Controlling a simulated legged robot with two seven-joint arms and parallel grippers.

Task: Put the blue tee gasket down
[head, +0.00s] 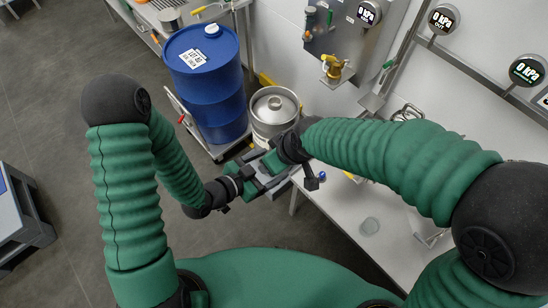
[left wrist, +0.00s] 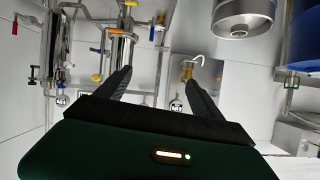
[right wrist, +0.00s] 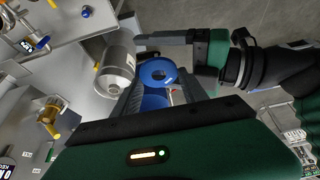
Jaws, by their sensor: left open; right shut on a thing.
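In the head view the two grippers are close together in front of the drum and keg. The gasket cannot be made out clearly there, and the arms hide part of that area.
The blue drum (head: 207,100) stands on a low trolley beside a steel keg (head: 275,108). Gauges and valves hang on the wall. Open grey floor lies at the left.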

